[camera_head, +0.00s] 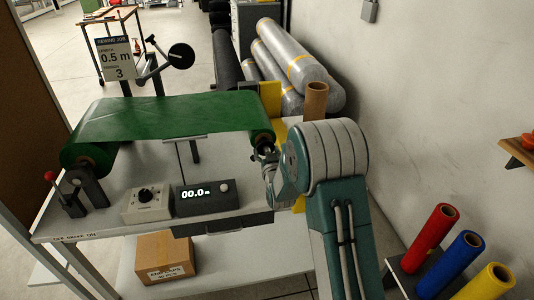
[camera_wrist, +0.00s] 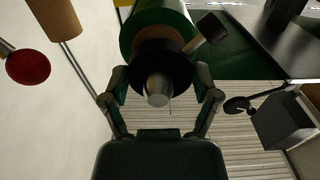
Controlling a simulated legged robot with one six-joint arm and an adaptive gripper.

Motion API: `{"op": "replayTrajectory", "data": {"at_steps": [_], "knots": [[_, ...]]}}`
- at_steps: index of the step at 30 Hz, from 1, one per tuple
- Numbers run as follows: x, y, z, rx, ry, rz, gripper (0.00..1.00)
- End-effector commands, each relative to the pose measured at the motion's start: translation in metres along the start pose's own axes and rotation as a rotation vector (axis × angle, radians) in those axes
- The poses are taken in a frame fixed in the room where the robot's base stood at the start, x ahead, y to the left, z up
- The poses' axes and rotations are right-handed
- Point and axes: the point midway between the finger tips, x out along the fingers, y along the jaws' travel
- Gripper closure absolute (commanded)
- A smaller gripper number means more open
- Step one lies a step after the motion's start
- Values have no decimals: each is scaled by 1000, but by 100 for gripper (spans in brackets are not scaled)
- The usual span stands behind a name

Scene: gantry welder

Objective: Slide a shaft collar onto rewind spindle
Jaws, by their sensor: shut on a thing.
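The shaft collar (camera_wrist: 140,68) is a dark ring in the wrist view, with a dark knob on a pale stem at its upper right. My gripper (camera_wrist: 160,76) has a finger on each side of the collar and is shut on it. The grey rounded tip of the rewind spindle (camera_wrist: 158,92) shows through the ring, so the collar appears to be around it. Behind it are the brown core and the green roll (camera_wrist: 165,14). In the head view my gripper (camera_head: 265,150) is at the right end of the green roll (camera_head: 258,128); my arm partly hides the collar there.
A control box with a dial (camera_head: 147,204) and a display reading 00.0 m (camera_head: 206,193) sit on the bench. A brown tube (camera_head: 315,100) stands behind my wrist. Red (camera_head: 436,240), blue and yellow rolls stand at the lower right, near the wall.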

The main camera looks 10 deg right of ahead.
Motion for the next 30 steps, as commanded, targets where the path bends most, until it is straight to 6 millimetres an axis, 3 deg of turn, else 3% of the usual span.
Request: {"op": "replayTrajectory", "data": {"at_steps": [22, 23, 24, 30], "knots": [[19, -3, 0, -2, 0, -6, 77], [19, -3, 0, -2, 0, -6, 8], [19, -3, 0, -2, 0, -6, 0], [19, -2, 0, -1, 0, -3, 0]]}}
